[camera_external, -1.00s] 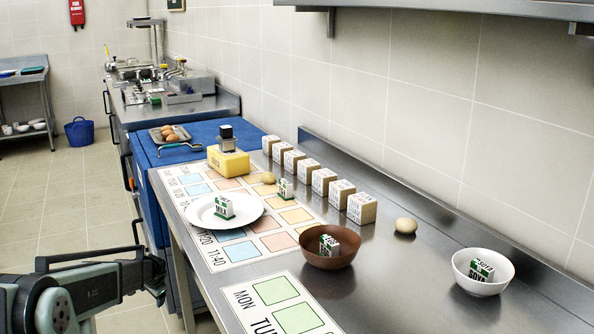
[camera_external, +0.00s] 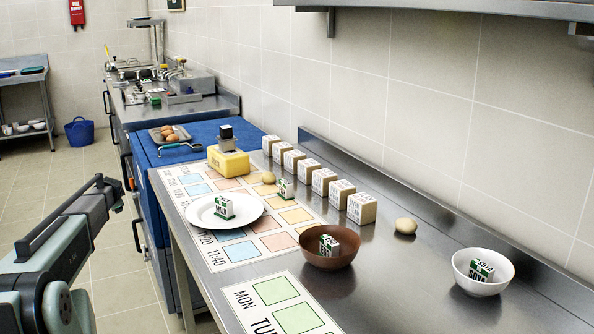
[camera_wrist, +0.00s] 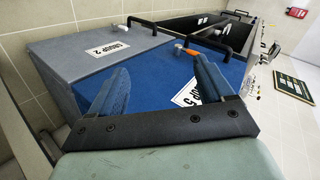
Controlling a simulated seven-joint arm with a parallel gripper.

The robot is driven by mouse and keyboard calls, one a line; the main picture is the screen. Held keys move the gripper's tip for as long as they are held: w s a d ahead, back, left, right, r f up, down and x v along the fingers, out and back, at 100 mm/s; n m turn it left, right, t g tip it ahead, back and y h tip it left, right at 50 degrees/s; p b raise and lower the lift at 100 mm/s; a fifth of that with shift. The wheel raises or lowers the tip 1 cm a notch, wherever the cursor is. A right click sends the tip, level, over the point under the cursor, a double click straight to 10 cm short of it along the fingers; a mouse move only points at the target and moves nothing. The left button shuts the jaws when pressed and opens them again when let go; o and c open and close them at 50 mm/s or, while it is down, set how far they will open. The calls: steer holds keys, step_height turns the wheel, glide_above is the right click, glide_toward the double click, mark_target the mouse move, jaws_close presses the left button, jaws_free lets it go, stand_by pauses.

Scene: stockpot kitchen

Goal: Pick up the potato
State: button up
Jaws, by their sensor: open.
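A pale, potato-like round thing (camera_external: 405,226) lies on the bare steel counter, right of the row of boxes. A smaller similar one (camera_external: 268,178) lies on the printed chart near the yellow block. I cannot tell for sure which is the potato. My gripper shows in the wrist view (camera_wrist: 157,82) with its two blue fingers spread apart and nothing between them. In the external view my arm is at the left, off the counter's front side and well away from both round things. Neither round thing shows in the wrist view.
A brown bowl (camera_external: 314,258) and a white bowl (camera_external: 462,264) each hold a small carton. A white plate (camera_external: 200,217) bears another carton. Several boxes (camera_external: 325,181) line the wall side. A tray (camera_external: 157,135) of brown round things is farther back. Bare steel surrounds the larger round thing.

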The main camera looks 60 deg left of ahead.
steer(key=w+d+r+m+t+y, duration=0.1)
steer(key=w+r, duration=0.4)
steer(key=r, duration=0.4)
steer(key=w+r+m+t, duration=0.1)
steer(key=w+r+t, duration=0.1)
steer(key=w+r, duration=0.5)
steer(key=w+d+r+t+y, duration=0.1)
steer(key=w+r, duration=0.3)
steer(key=r, duration=0.6)
steer(key=w+d+r+n+t+h, duration=0.2)
steer(key=w+d+r+n, duration=0.2)
steer(key=w+d+r, duration=0.3)
steer(key=w+d+r+n+t+h, duration=0.2)
steer(key=w+d+r+n+t, duration=0.15)
steer(key=d+r, duration=0.4)
steer(key=m+g+h, duration=0.9)
steer(key=m+g, duration=0.1)
steer(key=m, duration=1.2)
glide_above(268, 173)
steer(key=shift+n, duration=0.25)
steer(key=f, duration=1.8)
steer(key=shift+w+d+f, duration=0.1)
steer(key=shift+w+f, duration=0.1)
steer(key=shift+w, duration=0.05)
steer(key=shift+s+f, duration=0.2)
steer(key=shift+f, duration=2.5)
